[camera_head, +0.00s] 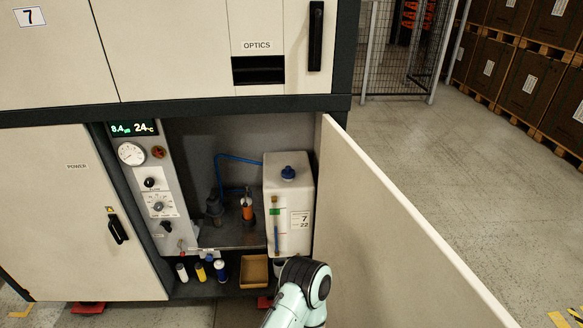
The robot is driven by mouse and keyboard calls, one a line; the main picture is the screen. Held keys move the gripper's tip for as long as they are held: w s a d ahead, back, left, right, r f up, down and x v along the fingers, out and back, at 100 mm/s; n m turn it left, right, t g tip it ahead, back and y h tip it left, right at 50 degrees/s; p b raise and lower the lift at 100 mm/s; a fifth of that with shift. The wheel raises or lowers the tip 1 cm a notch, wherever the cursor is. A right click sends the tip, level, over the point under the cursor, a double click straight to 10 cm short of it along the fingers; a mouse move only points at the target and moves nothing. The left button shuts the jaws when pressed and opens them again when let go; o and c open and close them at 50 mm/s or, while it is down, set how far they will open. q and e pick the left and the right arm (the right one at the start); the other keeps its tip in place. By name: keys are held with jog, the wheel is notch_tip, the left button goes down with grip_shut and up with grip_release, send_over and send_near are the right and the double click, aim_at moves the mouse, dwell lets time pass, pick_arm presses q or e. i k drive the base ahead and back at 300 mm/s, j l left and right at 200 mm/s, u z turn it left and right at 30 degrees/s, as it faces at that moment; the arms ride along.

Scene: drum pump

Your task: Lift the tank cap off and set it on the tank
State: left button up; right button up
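The white tank (281,205) stands upright inside the open lower cabinet, against its right side. The blue tank cap (288,173) sits on the tank's top, near its middle. A labelled front with a level strip shows on the tank. One of my arms comes in from the bottom edge, below the tank, and only its pale green and black links show. No gripper fingers are in view. Nothing of mine touches the cap or the tank.
The open cabinet door (390,240) stands out to the right of the tank. A control panel (152,190) is at the left. Several small bottles (201,272) and a brown tray (254,270) stand in front. A blue hose (236,158) runs behind the tank.

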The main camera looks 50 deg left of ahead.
aim_at(288, 172)
jog(key=k+j, duration=0.1)
jog(key=j, duration=0.35)
jog(key=k+j+z, duration=0.1)
jog(key=j, duration=0.3)
jog(key=k+j+z, duration=0.1)
jog(key=j, duration=0.35)
jog(key=k+j, duration=0.2)
jog(key=j, duration=0.2)
jog(key=k+j+z, duration=0.1)
jog(key=j, duration=0.3)
jog(key=k, duration=0.05)
